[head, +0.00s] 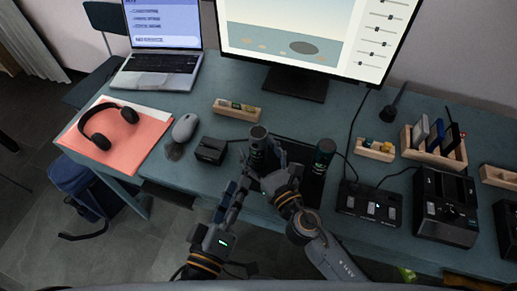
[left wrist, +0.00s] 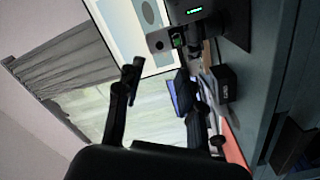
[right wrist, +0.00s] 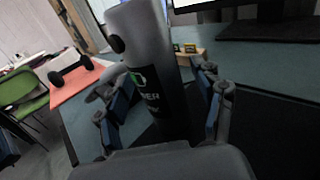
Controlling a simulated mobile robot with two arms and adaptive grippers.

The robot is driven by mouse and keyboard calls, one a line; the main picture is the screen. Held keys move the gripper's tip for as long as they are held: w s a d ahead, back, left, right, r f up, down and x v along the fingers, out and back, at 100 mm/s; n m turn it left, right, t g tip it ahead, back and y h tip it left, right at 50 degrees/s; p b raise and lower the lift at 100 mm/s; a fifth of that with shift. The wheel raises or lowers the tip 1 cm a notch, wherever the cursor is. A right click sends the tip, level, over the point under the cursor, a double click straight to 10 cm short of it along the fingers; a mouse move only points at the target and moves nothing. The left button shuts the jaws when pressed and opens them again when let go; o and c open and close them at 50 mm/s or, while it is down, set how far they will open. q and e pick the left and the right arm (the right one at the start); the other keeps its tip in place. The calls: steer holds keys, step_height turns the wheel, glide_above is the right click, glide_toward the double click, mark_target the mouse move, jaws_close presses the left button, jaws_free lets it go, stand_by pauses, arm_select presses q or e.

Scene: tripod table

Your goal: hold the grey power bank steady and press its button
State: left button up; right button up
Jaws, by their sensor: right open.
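The grey power bank (head: 258,134) is a cylinder with a grey upper part and a dark labelled band, standing near the table's front. In the right wrist view (right wrist: 140,35) it rises between the fingers; a round dark button shows on its upper side. My right gripper (head: 268,168) is open around it, with gaps visible beside it. In the left wrist view its grey end (left wrist: 160,41) shows beyond the fingers. My left gripper (head: 240,180) is left of it, fingers apart and empty. The power bank's base is hidden by my grippers.
A similar dark cylinder (head: 321,158) stands close on the right. A black box (head: 210,150) is to the left, and a mouse (head: 185,127) is beyond it. A battery tray (head: 237,110) lies behind. Chargers (head: 370,204) crowd the right side.

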jaws_close()
arm_select(q)
jaws_close()
stand_by(1.3)
